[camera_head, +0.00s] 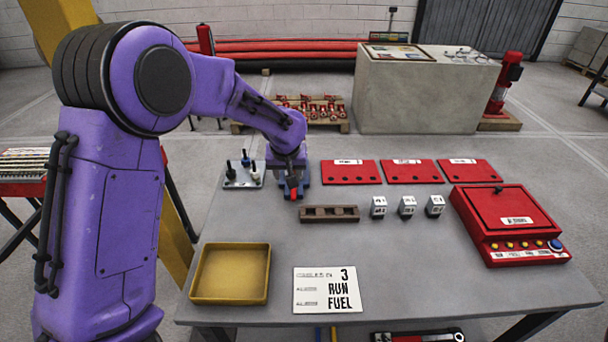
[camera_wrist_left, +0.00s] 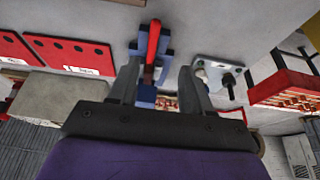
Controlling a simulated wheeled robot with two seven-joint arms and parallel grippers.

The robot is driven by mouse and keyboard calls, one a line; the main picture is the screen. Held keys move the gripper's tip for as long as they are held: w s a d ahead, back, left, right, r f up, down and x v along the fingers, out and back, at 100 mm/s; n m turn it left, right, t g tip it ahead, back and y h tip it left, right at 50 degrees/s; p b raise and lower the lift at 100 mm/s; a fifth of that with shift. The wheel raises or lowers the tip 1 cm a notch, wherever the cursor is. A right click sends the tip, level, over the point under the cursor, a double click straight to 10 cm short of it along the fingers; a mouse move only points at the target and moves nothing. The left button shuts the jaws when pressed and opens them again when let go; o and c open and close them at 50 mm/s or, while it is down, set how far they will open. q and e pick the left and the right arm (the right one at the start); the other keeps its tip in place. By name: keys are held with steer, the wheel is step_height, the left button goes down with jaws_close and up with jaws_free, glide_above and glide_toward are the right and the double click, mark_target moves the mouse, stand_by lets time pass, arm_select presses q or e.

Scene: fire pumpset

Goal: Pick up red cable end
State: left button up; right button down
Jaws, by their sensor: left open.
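The red cable end (camera_head: 293,194) shows just below my left gripper (camera_head: 289,176) in the head view, at the back left of the grey table. In the left wrist view the red cable end (camera_wrist_left: 153,40) sits in a blue-grey holder (camera_wrist_left: 166,47). My left gripper (camera_wrist_left: 160,70) is open, its two fingers apart with the red piece and part of the holder showing between and beyond them. I cannot tell whether a finger touches it. The gripper hides part of the holder in the head view. My right gripper is not in view.
A grey plate with black, blue and white plugs (camera_head: 243,174) stands close left of the gripper. A brown slotted block (camera_head: 329,213) lies to the front right, and red panels (camera_head: 350,172) to the right. A yellow tray (camera_head: 231,273) and a sign card (camera_head: 328,290) lie in front.

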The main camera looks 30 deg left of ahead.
mark_target(294, 192)
arm_select(q)
steer(key=x, duration=0.3)
steer(key=p+x, duration=0.1)
steer(key=x, duration=0.2)
steer(key=d+x, duration=0.1)
steer(key=x, duration=0.3)
steer(key=shift+w+d+f+p, duration=0.1)
steer(key=shift+w+f+p, duration=0.1)
steer(key=shift+p, duration=0.1)
steer(key=shift+f, duration=0.15)
jaws_close()
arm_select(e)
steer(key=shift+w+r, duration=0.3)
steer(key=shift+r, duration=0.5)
